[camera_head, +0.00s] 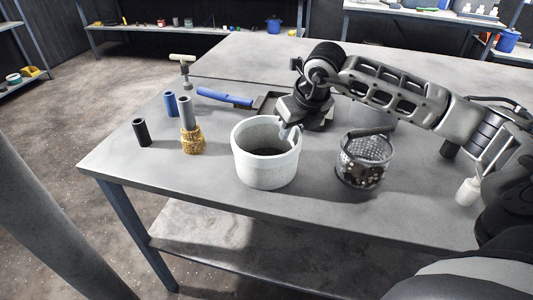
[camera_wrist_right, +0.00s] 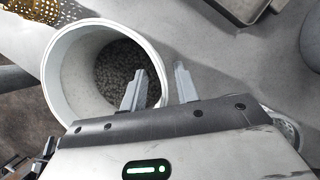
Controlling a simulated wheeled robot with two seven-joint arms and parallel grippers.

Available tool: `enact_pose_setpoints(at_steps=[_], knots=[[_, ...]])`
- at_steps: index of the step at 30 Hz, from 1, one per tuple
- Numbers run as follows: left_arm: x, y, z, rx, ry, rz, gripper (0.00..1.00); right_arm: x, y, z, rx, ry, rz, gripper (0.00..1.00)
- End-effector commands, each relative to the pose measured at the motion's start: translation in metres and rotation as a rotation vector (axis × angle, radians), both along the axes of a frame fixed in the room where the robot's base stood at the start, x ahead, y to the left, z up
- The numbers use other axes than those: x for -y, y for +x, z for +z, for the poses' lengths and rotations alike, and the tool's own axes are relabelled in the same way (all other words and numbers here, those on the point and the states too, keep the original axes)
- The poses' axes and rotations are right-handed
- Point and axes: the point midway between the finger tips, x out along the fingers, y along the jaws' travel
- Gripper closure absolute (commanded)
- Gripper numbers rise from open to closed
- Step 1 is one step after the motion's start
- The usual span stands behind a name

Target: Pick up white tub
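The white tub (camera_head: 265,170) stands upright on the grey table, near its front edge. In the right wrist view the tub (camera_wrist_right: 62,75) fills the upper left, and dark grey granular material lies inside it. My right gripper (camera_head: 288,132) is at the tub's back right rim. In the right wrist view the right gripper (camera_wrist_right: 160,85) is open, one finger over the tub's opening and the other outside the wall, with the rim between them. I cannot tell whether the fingers touch the wall. My left gripper is not in view.
A perforated metal basket (camera_head: 362,162) stands right of the tub. On the left are a gold mesh cup (camera_head: 192,140), a black cylinder (camera_head: 141,132), a blue cylinder (camera_head: 171,105) and a blue-handled tool (camera_head: 224,97). A small white bottle (camera_head: 467,191) stands far right. The table's front strip is clear.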

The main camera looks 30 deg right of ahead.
Motion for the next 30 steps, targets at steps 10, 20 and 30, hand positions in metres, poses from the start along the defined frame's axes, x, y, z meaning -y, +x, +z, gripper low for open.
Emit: enact_pose_setpoints(at_steps=[10,20,30], knots=[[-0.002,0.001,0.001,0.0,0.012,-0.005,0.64,0.001,0.01,-0.023,0.001,0.0,0.001,0.69],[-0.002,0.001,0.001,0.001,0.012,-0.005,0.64,0.001,0.01,-0.023,0.001,-0.001,0.0,1.0],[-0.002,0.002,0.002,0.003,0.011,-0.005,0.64,0.002,0.01,-0.023,0.001,-0.004,-0.002,1.0]])
